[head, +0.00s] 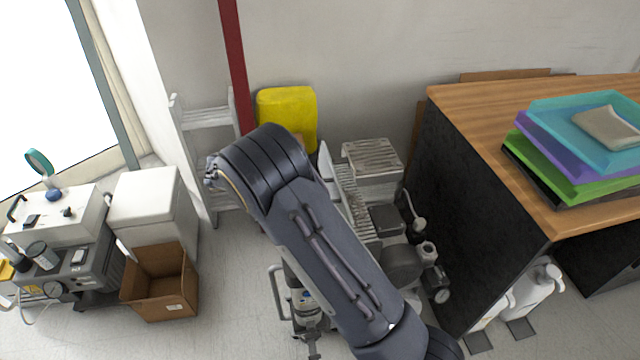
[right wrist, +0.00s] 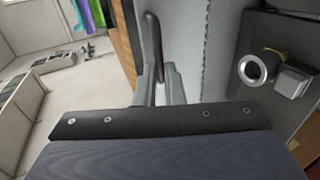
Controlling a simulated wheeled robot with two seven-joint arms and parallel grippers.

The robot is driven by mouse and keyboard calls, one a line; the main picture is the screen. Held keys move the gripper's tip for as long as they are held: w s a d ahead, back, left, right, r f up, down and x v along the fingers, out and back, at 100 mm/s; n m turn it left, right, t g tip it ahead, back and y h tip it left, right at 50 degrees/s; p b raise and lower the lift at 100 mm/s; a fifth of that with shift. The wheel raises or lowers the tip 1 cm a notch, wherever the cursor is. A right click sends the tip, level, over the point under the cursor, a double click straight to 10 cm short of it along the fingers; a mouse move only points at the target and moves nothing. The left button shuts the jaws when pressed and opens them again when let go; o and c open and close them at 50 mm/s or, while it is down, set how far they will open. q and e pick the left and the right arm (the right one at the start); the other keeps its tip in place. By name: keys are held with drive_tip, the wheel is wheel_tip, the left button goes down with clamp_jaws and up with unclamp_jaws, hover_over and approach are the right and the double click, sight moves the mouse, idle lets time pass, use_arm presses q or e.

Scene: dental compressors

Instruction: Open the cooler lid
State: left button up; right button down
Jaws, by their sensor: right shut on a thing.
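A white box with a flat closed top (head: 145,205), which looks like the cooler, stands on the floor at the left in the head view. My right arm reaches across the middle of that view, and its gripper is hidden there. In the right wrist view my right gripper (right wrist: 158,88) is shut on a dark grey curved bar (right wrist: 150,45), close beside a grey panel (right wrist: 200,35). I cannot tell which object the bar belongs to. My left gripper is not in view.
An open cardboard box (head: 160,285) stands before the white box, with equipment (head: 55,255) at its left. A yellow container (head: 287,110) and slatted compressor units (head: 372,158) stand behind my arm. A wooden desk (head: 480,105) with stacked trays (head: 585,130) blocks the right.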

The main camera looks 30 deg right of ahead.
drive_tip(key=shift+a+f+b, duration=0.15)
drive_tip(key=shift+a+f, duration=0.05)
drive_tip(key=shift+f, duration=0.4)
drive_tip(key=shift+a+f+b, duration=0.15)
drive_tip(key=shift+a+f, duration=0.05)
drive_tip(key=shift+f, duration=0.35)
drive_tip(key=c, duration=1.9)
unclamp_jaws()
drive_tip(key=o, duration=0.4)
drive_tip(key=shift+d, duration=0.3)
drive_tip(key=shift+a+r, duration=0.15)
drive_tip(key=v, duration=0.8)
